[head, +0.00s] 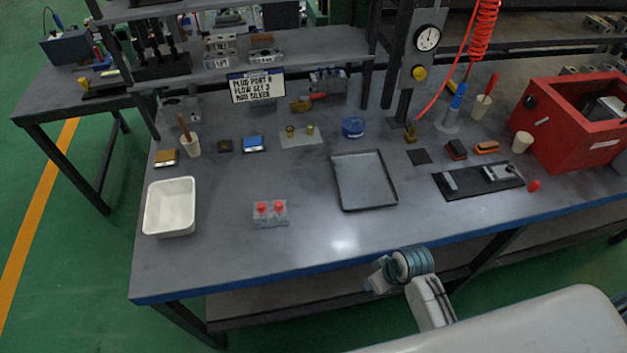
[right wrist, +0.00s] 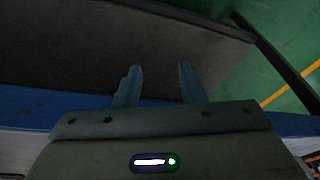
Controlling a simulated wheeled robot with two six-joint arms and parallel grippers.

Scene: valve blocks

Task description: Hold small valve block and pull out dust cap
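The small grey valve block (head: 271,219) sits upright on the front part of the workbench in the head view. Two red dust caps (head: 262,207) stand side by side on its top. My right gripper (right wrist: 160,68) shows in the right wrist view with its two fingers apart and nothing between them. Dark surfaces below the bench's blue edge lie behind the fingers. One arm of mine shows low in the head view, in front of the bench edge and away from the block. My left gripper is not in view.
A white bin (head: 152,222) stands left of the block, and an empty dark tray (head: 388,206) lies to its right. A red box (head: 560,150) is at the far right. A sign (head: 256,87) hangs at the back. The bench around the block is clear.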

